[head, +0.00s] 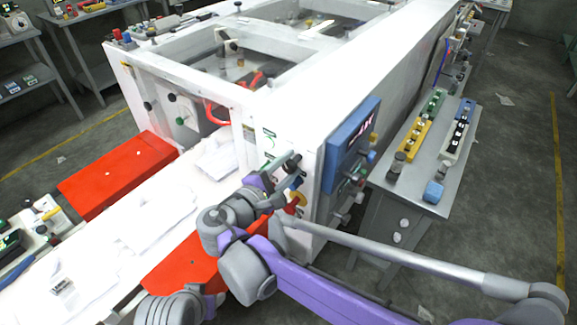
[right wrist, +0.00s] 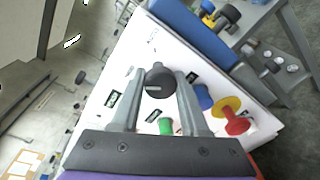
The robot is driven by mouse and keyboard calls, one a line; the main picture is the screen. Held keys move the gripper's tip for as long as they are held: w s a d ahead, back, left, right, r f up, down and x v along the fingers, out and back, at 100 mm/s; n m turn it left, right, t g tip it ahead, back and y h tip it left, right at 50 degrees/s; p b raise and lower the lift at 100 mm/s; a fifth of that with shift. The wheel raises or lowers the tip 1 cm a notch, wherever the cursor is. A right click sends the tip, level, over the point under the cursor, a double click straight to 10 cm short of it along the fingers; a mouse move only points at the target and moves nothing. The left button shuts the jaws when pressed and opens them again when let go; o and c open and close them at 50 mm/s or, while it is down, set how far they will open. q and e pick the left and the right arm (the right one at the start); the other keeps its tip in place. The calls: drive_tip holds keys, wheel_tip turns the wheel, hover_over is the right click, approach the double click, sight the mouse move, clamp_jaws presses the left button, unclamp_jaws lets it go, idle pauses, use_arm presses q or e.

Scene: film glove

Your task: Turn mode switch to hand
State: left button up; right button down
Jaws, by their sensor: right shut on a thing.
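The mode switch is a round black knob (right wrist: 160,82) on the machine's white panel (right wrist: 118,75), with a pale mark on its face and small dark green labels around it. My right gripper (right wrist: 158,92) has one finger on each side of the knob and is shut on it. In the head view, my right gripper (head: 286,166) is at the white end face of the machine, where the knob is hidden behind it. The label wording is too small to read. My left gripper is not in view.
Close to the fingers are a green button (right wrist: 166,126), a blue button (right wrist: 204,97) and a red mushroom button on a yellow disc (right wrist: 237,125). A blue control box (head: 346,150) juts out at right. A grey side table (head: 408,188) stands beyond it.

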drive_tip(key=shift+n+h, duration=0.3)
drive_tip(key=shift+n, duration=1.1)
drive_tip(key=shift+c, duration=2.2)
unclamp_jaws()
